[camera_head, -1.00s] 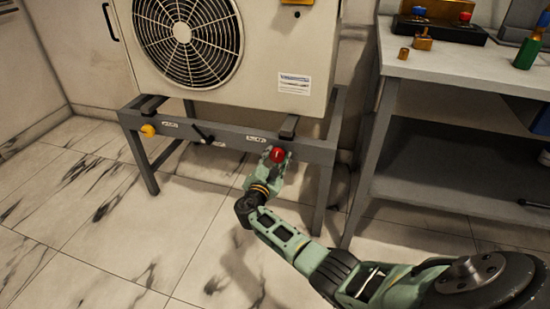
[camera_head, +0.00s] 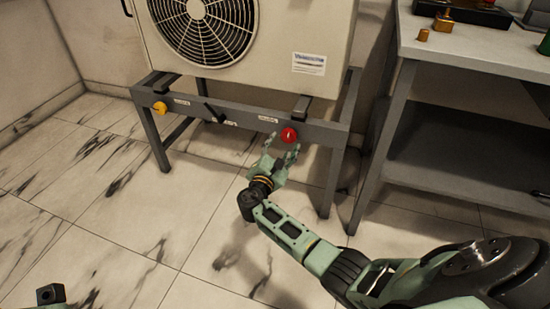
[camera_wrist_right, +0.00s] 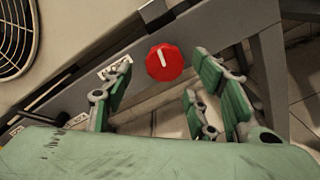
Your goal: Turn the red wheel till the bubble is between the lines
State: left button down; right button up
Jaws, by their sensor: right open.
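The red wheel (camera_head: 288,135) sits on the grey front beam of the stand under the fan unit. It also shows in the right wrist view (camera_wrist_right: 164,62), round with a scalloped rim and a white pointer line that points nearly straight up. My right gripper (camera_head: 281,152) is open and empty just in front of and below the wheel. In the wrist view its fingers (camera_wrist_right: 158,85) are spread to either side of the wheel, apart from it. I cannot make out a bubble or its lines in any view.
A yellow knob (camera_head: 160,108) and a black lever (camera_head: 214,114) are on the same beam, with small white labels. A grey workbench (camera_head: 480,60) stands at the right with small parts on top. The marble floor in front is clear.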

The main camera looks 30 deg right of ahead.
jog(key=v, duration=0.7)
jog(key=shift+a, duration=0.1)
